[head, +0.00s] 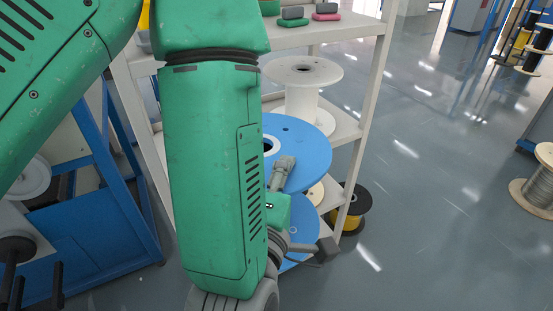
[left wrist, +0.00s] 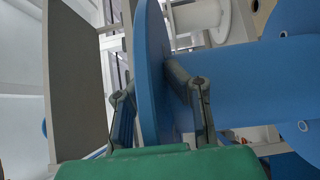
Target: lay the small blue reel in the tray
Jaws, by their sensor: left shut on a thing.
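A blue reel (head: 312,145) stands at the shelf rack, its upper flange wide and flat with a hole in it and its lower flange partly showing below. My left gripper (head: 283,172) is at this reel, largely behind my green forearm. In the left wrist view, the gripper's two grey fingers (left wrist: 158,92) lie on either side of a blue flange (left wrist: 150,50), shut on it; a blue barrel (left wrist: 235,80) extends to the right. I cannot tell the reel's full size. I cannot make out a tray. My right gripper is not in view.
A white reel (head: 300,75) stands behind the blue one on the pale rack (head: 372,80). A black and yellow reel (head: 350,212) is low beside the rack. A blue frame (head: 130,190) stands at left. Floor (head: 430,200) at right is clear up to a wire spool (head: 540,190).

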